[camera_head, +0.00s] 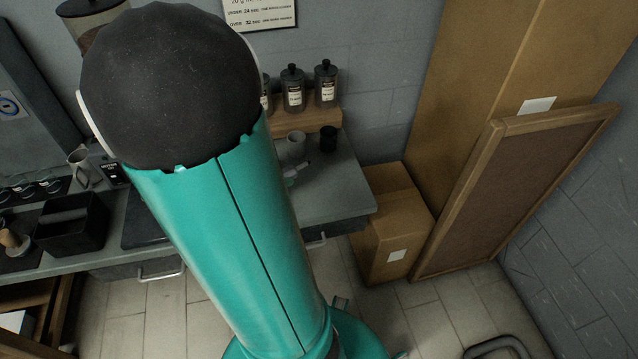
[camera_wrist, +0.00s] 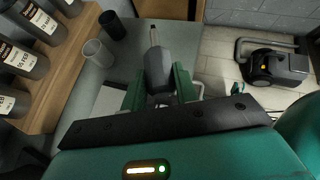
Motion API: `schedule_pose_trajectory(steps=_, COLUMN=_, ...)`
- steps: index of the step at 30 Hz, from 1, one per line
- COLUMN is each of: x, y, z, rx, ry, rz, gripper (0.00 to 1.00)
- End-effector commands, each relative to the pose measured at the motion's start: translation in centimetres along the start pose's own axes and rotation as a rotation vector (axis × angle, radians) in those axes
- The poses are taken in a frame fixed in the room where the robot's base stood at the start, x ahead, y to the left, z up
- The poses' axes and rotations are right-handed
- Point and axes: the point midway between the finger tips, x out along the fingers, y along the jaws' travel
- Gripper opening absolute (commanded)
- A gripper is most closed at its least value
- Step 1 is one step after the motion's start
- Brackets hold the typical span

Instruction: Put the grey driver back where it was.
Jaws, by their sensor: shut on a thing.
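The grey driver (camera_wrist: 158,68), with a dark grey handle and a thin metal shaft, is held in my gripper (camera_wrist: 160,88) in the wrist view. The green fingers are shut on its handle from both sides, and the shaft points toward the top of the picture. The driver is over the grey counter (camera_wrist: 184,38); I cannot tell whether it touches it. In the head view the counter (camera_head: 335,190) shows right of my teal arm, which hides most of my gripper and the driver.
A pale cup (camera_head: 296,142) and a black cup (camera_head: 328,138) stand by a wooden shelf (camera_head: 316,119) with several labelled bottles (camera_head: 326,84). A black bin (camera_head: 70,222) stands left. A cardboard box (camera_head: 385,235) and framed board (camera_head: 520,185) stand right. A dark machine (camera_wrist: 275,66) sits on the floor.

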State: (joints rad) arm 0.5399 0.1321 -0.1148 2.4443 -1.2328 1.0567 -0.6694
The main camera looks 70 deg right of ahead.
Motion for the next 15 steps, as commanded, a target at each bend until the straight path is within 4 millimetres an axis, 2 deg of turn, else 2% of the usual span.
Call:
schedule_pose_trajectory(steps=5, x=2.7, y=-0.5, z=0.7, rx=0.014, ry=-0.001, rz=-0.021, gripper=0.0)
schedule_pose_trajectory(steps=15, x=11.0, y=0.0, z=1.9, rx=0.008, ry=0.0, rz=-0.018, gripper=0.0)
